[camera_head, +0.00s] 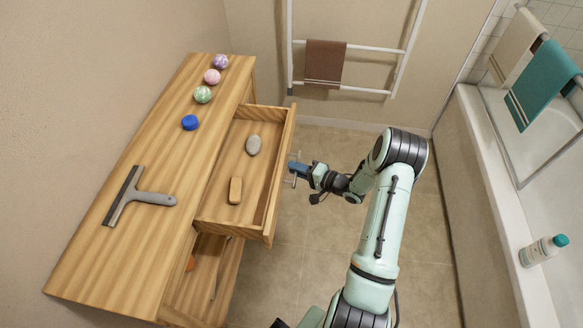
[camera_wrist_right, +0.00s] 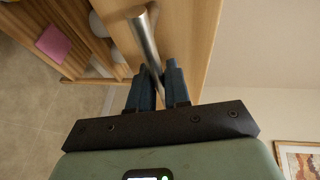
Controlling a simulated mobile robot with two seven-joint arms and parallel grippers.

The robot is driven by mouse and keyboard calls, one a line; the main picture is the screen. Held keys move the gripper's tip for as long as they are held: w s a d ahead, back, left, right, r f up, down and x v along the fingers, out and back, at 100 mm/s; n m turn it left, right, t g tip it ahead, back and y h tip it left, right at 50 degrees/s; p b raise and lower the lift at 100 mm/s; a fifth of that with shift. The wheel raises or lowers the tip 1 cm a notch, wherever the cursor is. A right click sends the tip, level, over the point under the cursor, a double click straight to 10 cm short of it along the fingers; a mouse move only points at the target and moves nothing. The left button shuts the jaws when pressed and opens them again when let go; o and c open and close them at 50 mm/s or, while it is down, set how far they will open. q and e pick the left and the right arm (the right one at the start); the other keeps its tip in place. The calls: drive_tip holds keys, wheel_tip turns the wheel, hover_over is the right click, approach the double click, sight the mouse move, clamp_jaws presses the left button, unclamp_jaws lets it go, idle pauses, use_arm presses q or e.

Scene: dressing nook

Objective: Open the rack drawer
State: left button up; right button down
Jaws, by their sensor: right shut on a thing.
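The wooden rack drawer (camera_head: 277,178) stands pulled well out of the wooden rack (camera_head: 158,150), and its inside shows. Its metal handle (camera_head: 292,180) is on the drawer's front, partly hidden by my right gripper (camera_head: 299,169) in the head view. In the right wrist view the handle (camera_wrist_right: 146,42) is a round metal bar. It runs between the blue fingers of my right gripper (camera_wrist_right: 158,88), which is shut on it. My left gripper is not in view.
A grey stone (camera_head: 253,145) and a tan block (camera_head: 235,190) lie in the drawer. A towel rail (camera_head: 345,45) is behind; a bathtub (camera_head: 490,180) is right. Floor between is clear.

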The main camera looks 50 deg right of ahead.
drive_tip(key=c, duration=1.4)
unclamp_jaws()
drive_tip(key=shift+c, duration=0.2)
drive_tip(key=s+d+r, duration=0.1)
drive_tip(key=s+r, duration=0.1)
drive_tip(key=s, duration=1.1)
drive_tip(key=shift+r+b, duration=0.25)
drive_tip(key=shift+b, duration=0.1)
drive_tip(key=shift+s, duration=0.1)
